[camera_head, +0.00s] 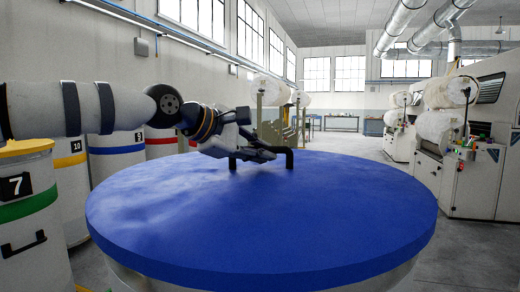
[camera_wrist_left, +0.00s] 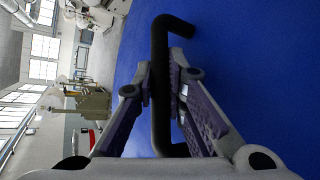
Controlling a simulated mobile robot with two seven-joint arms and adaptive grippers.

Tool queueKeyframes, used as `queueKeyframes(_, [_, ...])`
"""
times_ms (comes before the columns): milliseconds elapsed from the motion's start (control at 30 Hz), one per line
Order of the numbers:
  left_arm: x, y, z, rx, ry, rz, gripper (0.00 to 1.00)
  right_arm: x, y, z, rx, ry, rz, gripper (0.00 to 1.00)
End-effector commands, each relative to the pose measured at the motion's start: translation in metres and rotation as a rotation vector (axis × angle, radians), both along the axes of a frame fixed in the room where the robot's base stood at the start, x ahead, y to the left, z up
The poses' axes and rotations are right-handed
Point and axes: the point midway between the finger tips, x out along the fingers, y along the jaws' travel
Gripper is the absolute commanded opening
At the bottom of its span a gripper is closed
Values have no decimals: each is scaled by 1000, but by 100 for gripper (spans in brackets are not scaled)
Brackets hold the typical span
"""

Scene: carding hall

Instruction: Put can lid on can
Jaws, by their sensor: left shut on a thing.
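The can lid (camera_head: 260,225) is a large, flat, blue disc with a black bar handle (camera_head: 290,160) on top. My left gripper (camera_head: 262,155) reaches in from the left, low over the lid, and is shut on the handle. In the left wrist view the gripper (camera_wrist_left: 162,85) has its two fingers on either side of the black handle (camera_wrist_left: 160,50), over the blue lid (camera_wrist_left: 245,60). A pale round can body (camera_head: 395,275) shows under the lid's edge; its top is hidden, so I cannot tell how the lid sits on it. My right gripper is out of view.
Several white cans stand at the left, among them the one marked 7 (camera_head: 25,205) with a green band. White carding machines (camera_head: 465,165) line the right side. Open grey floor (camera_head: 465,250) lies right of the lid. Tables (camera_head: 341,122) stand far back.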

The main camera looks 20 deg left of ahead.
Motion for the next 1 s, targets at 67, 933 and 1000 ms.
queueKeyframes(67, [0, 0, 0, -3, -5, 0, 0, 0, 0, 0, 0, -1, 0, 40])
queueKeyframes(933, [0, 0, 4, -1, -5, 0, 32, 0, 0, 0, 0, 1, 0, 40])
queueKeyframes(1000, [-11, 6, 13, -3, -8, 0, 32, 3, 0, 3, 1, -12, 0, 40])
